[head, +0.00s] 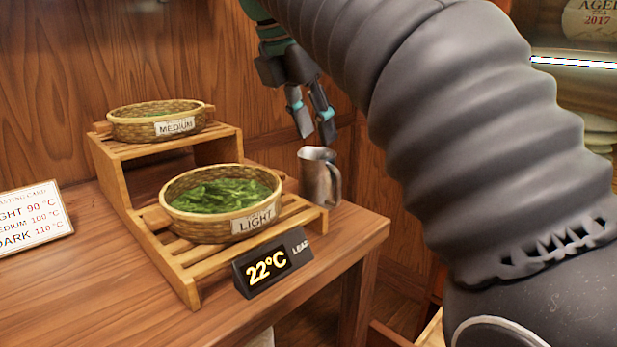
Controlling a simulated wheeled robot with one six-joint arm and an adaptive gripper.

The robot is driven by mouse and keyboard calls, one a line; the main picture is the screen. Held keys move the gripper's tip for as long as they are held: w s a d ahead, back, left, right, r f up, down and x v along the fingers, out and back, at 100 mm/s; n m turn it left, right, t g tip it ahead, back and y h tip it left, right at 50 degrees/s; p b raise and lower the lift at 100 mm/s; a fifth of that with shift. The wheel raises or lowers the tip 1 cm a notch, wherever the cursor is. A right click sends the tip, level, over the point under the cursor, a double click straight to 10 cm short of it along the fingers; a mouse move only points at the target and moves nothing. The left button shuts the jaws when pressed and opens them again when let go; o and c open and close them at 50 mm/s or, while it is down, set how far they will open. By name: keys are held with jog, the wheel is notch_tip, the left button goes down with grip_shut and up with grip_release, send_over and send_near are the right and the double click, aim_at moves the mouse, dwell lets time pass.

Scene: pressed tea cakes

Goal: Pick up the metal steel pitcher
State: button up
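The metal steel pitcher (316,178) stands upright at the right end of the wooden table, beside the slatted stand, with its handle toward the right. My gripper (317,138) hangs just above the pitcher's rim, fingers pointing down. A gap shows between the two fingers, and nothing is between them. Whether the fingertips are directly over the pitcher or a little behind it, I cannot tell. The lower part of the pitcher's left side is close to the stand's edge.
A stepped wooden stand (182,277) holds a LIGHT basket (190,229) of green leaves and a MEDIUM basket (130,131) behind. A 22°C display (268,265) stands in front. The table (368,228) ends just right of the pitcher.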

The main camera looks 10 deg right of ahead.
jog(key=b, duration=0.2)
send_over(337, 194)
jog(key=a, duration=0.2)
jog(key=f, duration=0.7)
jog(key=shift+s+d+f, duration=0.15)
jog(key=shift+s+f, duration=0.15)
jog(key=shift+s, duration=0.05)
jog(key=shift+b+x, duration=0.6)
jog(key=shift+x, duration=2.1)
jog(key=shift+s, duration=0.25)
grip_shut()
